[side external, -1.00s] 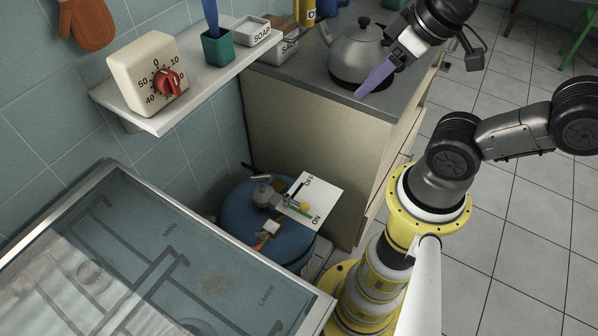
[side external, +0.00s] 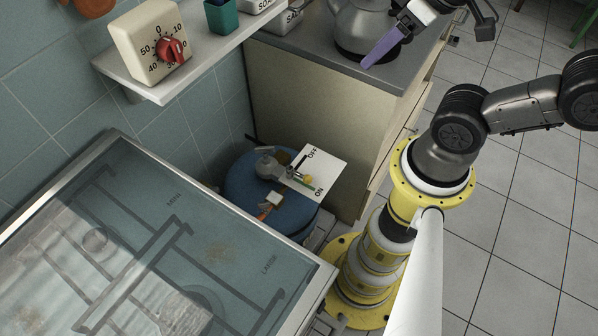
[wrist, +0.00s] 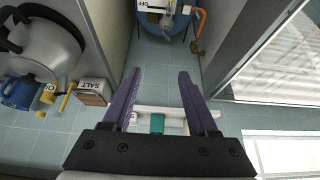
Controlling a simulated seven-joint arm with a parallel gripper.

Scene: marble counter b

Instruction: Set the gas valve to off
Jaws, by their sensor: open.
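The blue gas bottle (side external: 243,190) stands on the floor between the cabinet and the glass-lidded cooker. On its top is a grey metal valve (side external: 268,166) with a small yellow part. A white card (side external: 325,171) beside the valve reads OFF at its far end and ON at its near end, with a green mark by ON. The valve setting is too small to tell. My gripper (wrist: 158,72) is open and empty, its purple fingers apart. In the side view a purple finger (side external: 381,46) hangs by the kettle, well above and right of the valve. The bottle top (wrist: 176,22) shows at the wrist view's upper edge.
The kettle (side external: 362,24) stands on the counter close to my gripper. The cabinet (side external: 310,115) walls the bottle on one side, the cooker (side external: 150,250) on another. A shelf (side external: 172,75) with a red-knobbed timer (side external: 150,42) juts from the wall. An orange hose (wrist: 201,24) is at the bottle.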

